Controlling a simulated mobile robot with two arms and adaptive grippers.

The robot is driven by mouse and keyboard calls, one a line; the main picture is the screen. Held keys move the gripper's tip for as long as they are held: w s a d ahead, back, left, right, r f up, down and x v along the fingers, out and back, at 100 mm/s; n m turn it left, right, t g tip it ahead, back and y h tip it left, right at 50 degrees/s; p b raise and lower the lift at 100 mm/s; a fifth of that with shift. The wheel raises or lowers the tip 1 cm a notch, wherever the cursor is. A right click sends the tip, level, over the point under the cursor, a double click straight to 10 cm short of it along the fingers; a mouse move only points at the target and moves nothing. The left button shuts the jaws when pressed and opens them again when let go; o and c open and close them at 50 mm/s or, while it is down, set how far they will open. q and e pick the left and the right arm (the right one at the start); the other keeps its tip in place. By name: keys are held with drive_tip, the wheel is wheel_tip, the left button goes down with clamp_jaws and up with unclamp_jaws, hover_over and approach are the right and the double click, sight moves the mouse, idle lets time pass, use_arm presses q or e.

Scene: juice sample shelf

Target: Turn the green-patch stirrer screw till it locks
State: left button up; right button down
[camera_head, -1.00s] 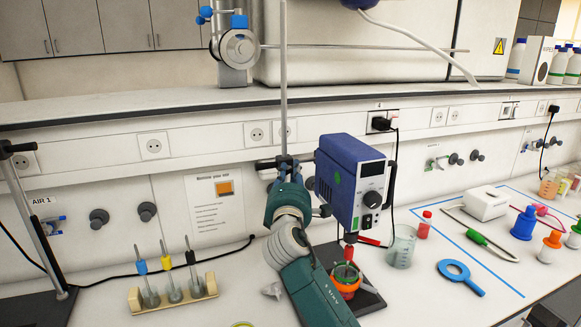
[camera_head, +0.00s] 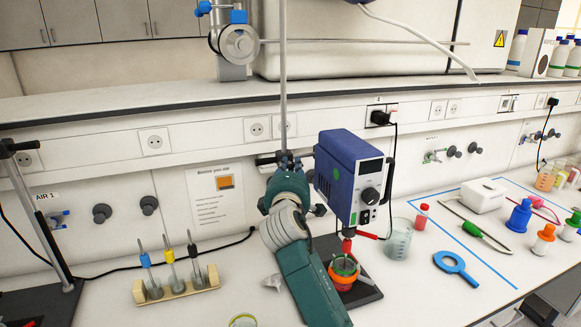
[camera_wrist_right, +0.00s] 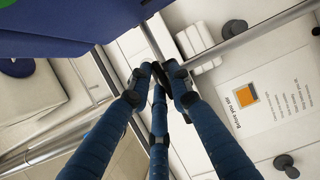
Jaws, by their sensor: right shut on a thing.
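The stirrer (camera_head: 345,165) is a blue box with a green patch on its side, mounted at the vertical metal rod (camera_head: 284,90). My right gripper (camera_head: 284,160) is at the rod, left of the stirrer, with its blue fingers pointing away from me. In the right wrist view the fingertips of my right gripper (camera_wrist_right: 158,75) are shut together on a small dark part beside the rod. This is at the stirrer's screw, which the fingers almost wholly hide. I cannot tell how far it is turned. My left gripper is not in view.
Below the stirrer a container with an orange ring (camera_head: 343,278) stands on the dark base plate (camera_head: 368,292). A glass beaker (camera_head: 397,240) and a red-capped bottle (camera_head: 422,216) stand to the right. A rack (camera_head: 178,293) with several coloured stirring tools is at the left.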

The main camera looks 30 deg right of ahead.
drive_tip(key=shift+d+r, duration=0.1)
drive_tip(key=shift+r, duration=0.05)
drive_tip(key=c, duration=1.5)
unclamp_jaws()
drive_tip(key=shift+s, duration=0.1)
drive_tip(key=shift+s+a, duration=0.25)
drive_tip(key=v, duration=1.1)
drive_tip(key=shift+s, duration=0.15)
